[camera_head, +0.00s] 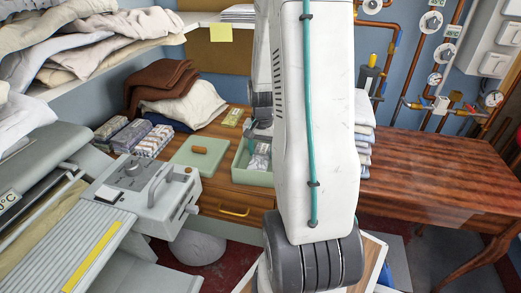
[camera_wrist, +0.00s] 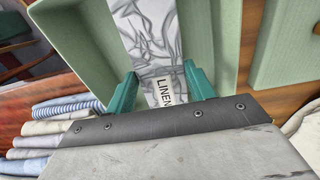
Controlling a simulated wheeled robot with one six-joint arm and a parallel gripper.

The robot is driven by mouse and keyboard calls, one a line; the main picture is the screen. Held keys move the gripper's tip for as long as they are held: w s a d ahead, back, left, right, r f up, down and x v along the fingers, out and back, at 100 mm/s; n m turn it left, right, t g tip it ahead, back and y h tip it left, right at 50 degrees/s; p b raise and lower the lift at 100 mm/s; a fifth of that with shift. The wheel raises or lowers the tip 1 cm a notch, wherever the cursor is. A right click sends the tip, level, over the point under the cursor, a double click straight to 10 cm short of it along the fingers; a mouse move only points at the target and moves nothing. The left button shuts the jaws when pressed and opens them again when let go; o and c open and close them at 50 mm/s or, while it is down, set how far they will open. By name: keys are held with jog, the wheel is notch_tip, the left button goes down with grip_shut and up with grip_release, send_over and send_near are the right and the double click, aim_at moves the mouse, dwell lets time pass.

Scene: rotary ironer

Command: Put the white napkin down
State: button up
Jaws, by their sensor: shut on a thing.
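My gripper (camera_wrist: 162,88) has its two teal fingers shut on a crumpled, shiny grey-white piece (camera_wrist: 150,35) with a label reading LINEN between them. I cannot tell whether this piece is the white napkin or a wrapped packet. It lies inside or just over a light green open box (camera_wrist: 210,35). In the head view the piece (camera_head: 261,157) shows in the box (camera_head: 251,177) on the wooden table, with my gripper just above, partly hidden by my arm. Whether the piece touches the box floor is unclear.
A green lid (camera_head: 187,163) with a brown handle lies left of the box. Folded striped cloths (camera_head: 130,136), brown and cream cloths (camera_head: 185,100) and a yellow packet (camera_head: 233,116) are nearby. A folded stack (camera_head: 364,135) stands right. The ironer (camera_head: 145,190) is front left. The right tabletop (camera_head: 440,170) is clear.

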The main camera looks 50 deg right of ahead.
aim_at(262, 154)
jog(key=shift+f, duration=0.55)
jog(key=o, duration=1)
jog(key=shift+r, duration=0.1)
notch_tip(262, 154, up, 12)
jog(key=r, duration=0.1)
jog(key=a+r+n, duration=0.3)
jog(key=a+r, duration=0.2)
jog(key=a, duration=0.4)
jog(key=s+a+r+n, duration=0.2)
jog(key=s+a+n, duration=0.1)
jog(key=a, duration=0.4)
jog(key=s+a+r+n, duration=0.2)
jog(key=s+a+n, duration=0.2)
jog(key=a, duration=0.3)
jog(key=s+a+r+n+t, duration=0.1)
jog(key=s+a+r+n, duration=0.1)
jog(key=s+a, duration=0.3)
jog(key=shift+s+a+n, duration=0.2)
jog(key=shift+a+n, duration=0.15)
jog(key=shift+a, duration=0.25)
jog(key=shift+s+a+n, duration=0.15)
jog(key=shift+a+n, duration=0.2)
jog(key=shift+a, duration=0.25)
